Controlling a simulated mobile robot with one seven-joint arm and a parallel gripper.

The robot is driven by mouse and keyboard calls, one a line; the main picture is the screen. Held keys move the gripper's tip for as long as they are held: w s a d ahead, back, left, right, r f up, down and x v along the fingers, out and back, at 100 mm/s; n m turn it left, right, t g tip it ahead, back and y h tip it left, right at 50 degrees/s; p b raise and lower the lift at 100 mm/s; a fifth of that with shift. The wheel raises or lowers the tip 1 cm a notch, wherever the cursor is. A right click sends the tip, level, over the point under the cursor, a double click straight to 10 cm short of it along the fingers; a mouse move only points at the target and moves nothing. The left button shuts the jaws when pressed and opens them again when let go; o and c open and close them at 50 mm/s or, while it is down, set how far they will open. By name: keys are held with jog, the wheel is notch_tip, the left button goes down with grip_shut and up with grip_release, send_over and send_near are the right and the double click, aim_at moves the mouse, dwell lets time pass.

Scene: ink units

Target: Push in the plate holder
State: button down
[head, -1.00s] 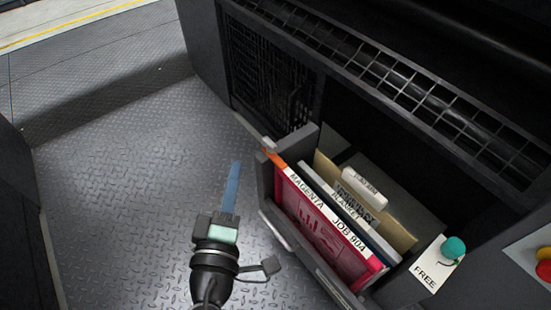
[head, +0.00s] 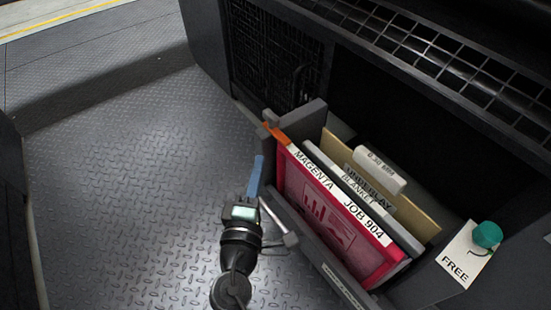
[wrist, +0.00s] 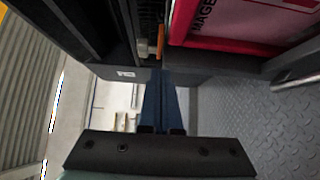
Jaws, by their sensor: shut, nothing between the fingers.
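The plate holder (head: 318,258) is a dark tray standing out from the machine's open bay at lower right. It holds a magenta plate (head: 325,205) labelled "MAGENTA JOB 904" and boards behind it. In the wrist view the holder's dark edge (wrist: 222,66) runs under the magenta plate (wrist: 235,30).
A white "FREE" tag (head: 463,255) with a teal knob (head: 487,235) is on the panel right of the holder. Black mesh (head: 275,60) covers the machine left of the bay. The diamond-plate floor (head: 120,190) at left is clear.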

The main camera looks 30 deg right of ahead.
aim_at(279, 142)
jog(key=d, duration=0.2)
jog(key=w+d, duration=0.1)
jog(key=d, duration=0.1)
jog(key=shift+d+b, duration=0.3)
jog(key=shift+d, duration=0.05)
